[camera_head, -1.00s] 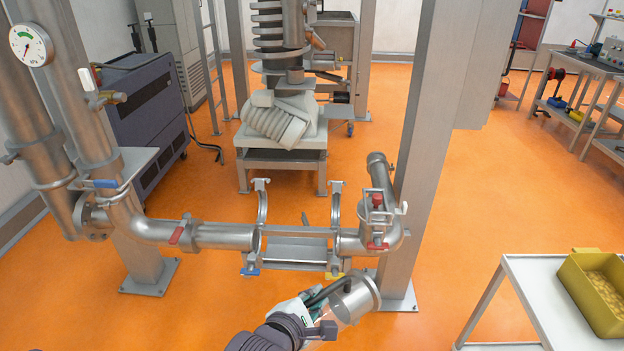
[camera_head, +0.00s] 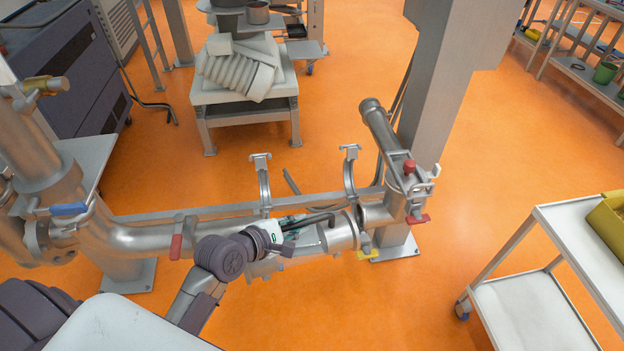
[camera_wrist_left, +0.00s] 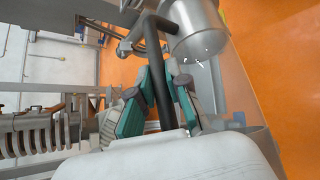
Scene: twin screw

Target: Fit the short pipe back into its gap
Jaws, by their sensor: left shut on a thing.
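The short pipe (camera_head: 341,234), a shiny metal cylinder with a dark bar handle (camera_head: 308,220), is at the gap in the pipe run, close to the right pipe end (camera_head: 374,215). My left gripper (camera_head: 290,228) is shut on the dark handle. In the left wrist view the teal-padded fingers (camera_wrist_left: 157,100) close around the bar, and the pipe (camera_wrist_left: 196,32) shows beyond. Two hinged clamps stand open, the left (camera_head: 263,182) and the right (camera_head: 350,172). My gripper and arm hide the left pipe end and part of the gap, so seating cannot be told. My right gripper is not in view.
The fixed left pipe (camera_head: 140,236) has a red lever (camera_head: 177,240) and a blue lever (camera_head: 69,209). A steel column (camera_head: 432,110) stands behind the right pipe bend. A white cart (camera_head: 575,235) with a yellow bin (camera_head: 609,228) is at right. Orange floor between is clear.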

